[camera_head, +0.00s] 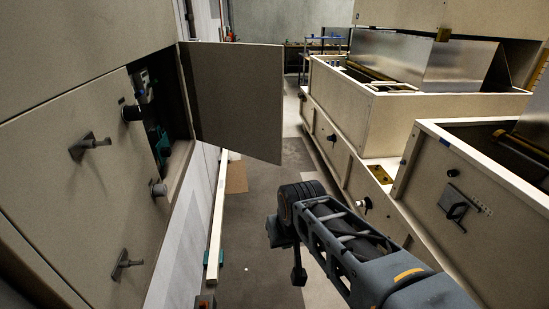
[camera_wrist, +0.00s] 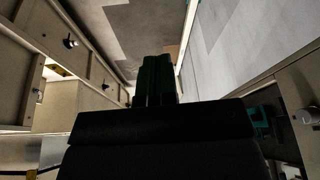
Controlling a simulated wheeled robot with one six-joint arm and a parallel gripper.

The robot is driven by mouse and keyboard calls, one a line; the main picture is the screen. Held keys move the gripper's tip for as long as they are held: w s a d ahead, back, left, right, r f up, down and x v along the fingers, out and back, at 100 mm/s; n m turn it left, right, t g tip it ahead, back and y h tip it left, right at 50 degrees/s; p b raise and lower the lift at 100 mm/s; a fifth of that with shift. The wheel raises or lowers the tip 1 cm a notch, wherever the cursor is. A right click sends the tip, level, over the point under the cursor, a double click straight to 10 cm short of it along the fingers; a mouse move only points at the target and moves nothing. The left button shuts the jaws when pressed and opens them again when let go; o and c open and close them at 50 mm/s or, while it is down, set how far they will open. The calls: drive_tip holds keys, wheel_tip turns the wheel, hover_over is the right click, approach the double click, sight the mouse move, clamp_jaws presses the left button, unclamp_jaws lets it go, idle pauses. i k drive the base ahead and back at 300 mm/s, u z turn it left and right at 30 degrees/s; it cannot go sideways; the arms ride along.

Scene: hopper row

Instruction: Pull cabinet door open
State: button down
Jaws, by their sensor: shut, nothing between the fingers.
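The cabinet door (camera_head: 238,100) is a flat beige panel in the head view. It stands swung out to the right of the cabinet (camera_head: 70,130), and the opening beside it shows dark, with teal and grey fittings inside. My gripper (camera_head: 299,276) is in the lower middle of the head view, below and right of the door and apart from it. In the wrist view my gripper (camera_wrist: 157,72) shows as dark green fingers close together, with nothing between them. I cannot make out the door in the wrist view.
T-shaped handles (camera_head: 90,144) and a round knob (camera_head: 158,189) stick out of the cabinet front. A row of beige hoppers (camera_head: 360,120) lines the right side. The floor aisle (camera_head: 255,205) between is mostly clear, with a pale beam (camera_head: 217,215) along its left.

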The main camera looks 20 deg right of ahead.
sight(235, 90)
drive_tip(key=u, duration=0.5)
drive_tip(key=i, duration=0.35)
drive_tip(key=u, duration=0.3)
